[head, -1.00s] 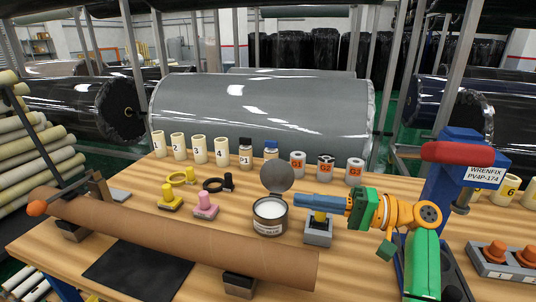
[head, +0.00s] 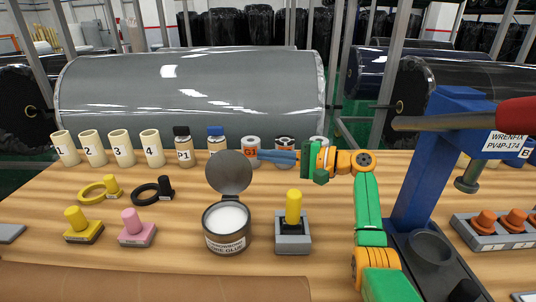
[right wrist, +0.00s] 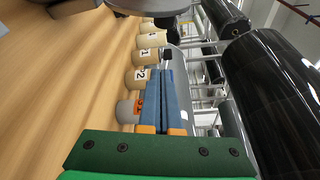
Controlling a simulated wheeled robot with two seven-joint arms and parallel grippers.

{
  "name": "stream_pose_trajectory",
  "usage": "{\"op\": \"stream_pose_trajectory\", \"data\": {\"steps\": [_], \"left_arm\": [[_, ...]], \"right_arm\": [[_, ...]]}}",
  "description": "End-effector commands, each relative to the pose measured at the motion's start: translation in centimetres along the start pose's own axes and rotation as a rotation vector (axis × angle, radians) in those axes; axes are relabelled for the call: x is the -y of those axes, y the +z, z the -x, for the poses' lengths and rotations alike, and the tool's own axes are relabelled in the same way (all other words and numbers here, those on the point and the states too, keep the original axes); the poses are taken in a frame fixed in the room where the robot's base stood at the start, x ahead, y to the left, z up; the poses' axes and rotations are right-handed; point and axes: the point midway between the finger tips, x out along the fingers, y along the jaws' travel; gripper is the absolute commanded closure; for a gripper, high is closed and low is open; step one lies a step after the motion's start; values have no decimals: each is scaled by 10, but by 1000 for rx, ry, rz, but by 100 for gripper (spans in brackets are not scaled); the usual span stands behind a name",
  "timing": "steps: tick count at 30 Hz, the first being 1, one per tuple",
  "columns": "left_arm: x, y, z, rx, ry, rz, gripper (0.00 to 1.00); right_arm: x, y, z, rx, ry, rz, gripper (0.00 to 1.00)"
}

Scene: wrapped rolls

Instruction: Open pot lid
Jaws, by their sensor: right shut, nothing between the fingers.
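The glue pot (head: 227,230) stands on the table in the head view, with white contents showing. Its round grey lid (head: 229,172) stands tilted up at the pot's back edge, so the pot is open. My right gripper (head: 250,156) is shut and empty, its blue fingers pointing left. In the head view it lies behind and to the right of the lid, in front of the G-labelled cans, with a visible gap from the lid. Its shut fingers also show in the right wrist view (right wrist: 165,85). My left gripper is not in view.
A yellow-handled tool (head: 293,208) stands in a grey holder right of the pot. Yellow (head: 83,226) and pink (head: 136,228) knobbed blocks stand left. Numbered cups (head: 122,148) and bottles line the back. A brown roll (head: 150,285) lies in front, and a blue press (head: 430,160) stands right.

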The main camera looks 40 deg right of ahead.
Motion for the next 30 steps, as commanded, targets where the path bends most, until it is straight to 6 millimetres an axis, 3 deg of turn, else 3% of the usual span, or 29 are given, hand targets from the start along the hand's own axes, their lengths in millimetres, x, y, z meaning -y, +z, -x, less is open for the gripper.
{"op": "stream_pose_trajectory", "data": {"steps": [9,18,30], "left_arm": [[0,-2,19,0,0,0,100],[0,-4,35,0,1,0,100],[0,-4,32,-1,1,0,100]], "right_arm": [[4,5,-65,4,2,3,100],[1,37,-52,2,2,3,100],[-1,39,-50,2,-4,17,100]]}}
